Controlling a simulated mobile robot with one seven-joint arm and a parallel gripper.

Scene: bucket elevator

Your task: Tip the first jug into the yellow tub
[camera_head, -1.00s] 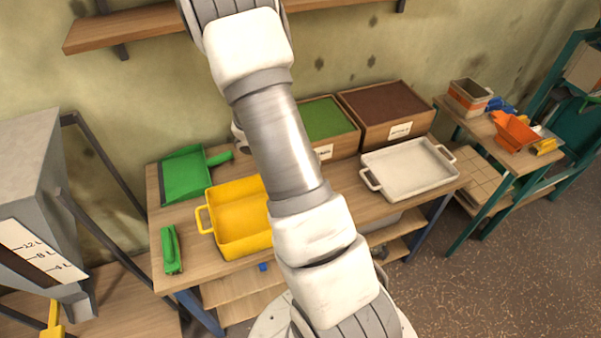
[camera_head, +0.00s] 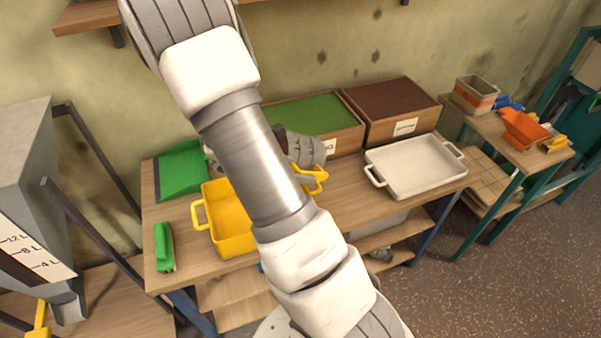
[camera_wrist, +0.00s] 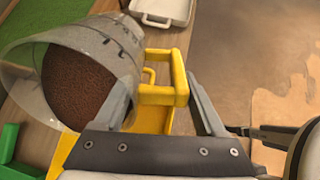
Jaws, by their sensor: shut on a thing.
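The clear jug (camera_head: 305,150), with dark marks and a yellow handle, is held in the air near the yellow tub (camera_head: 229,230) in the head view. The wrist view shows the jug (camera_wrist: 122,42) tilted, its wide mouth toward the left, with brown granules inside. My gripper (camera_wrist: 165,92) is shut on the jug's yellow handle; my arm hides it in the head view. The tub stands on the wooden table, its right part hidden behind my arm. Yellow parts of the tub (camera_wrist: 152,120) show below the jug. I cannot see granules falling.
A green dustpan (camera_head: 180,170) and a green brush (camera_head: 164,246) lie left of the tub. A green-filled box (camera_head: 345,143), a brown-filled box (camera_head: 392,108) and a white tray (camera_head: 412,168) are at the right. A grey hopper (camera_head: 28,170) stands at far left.

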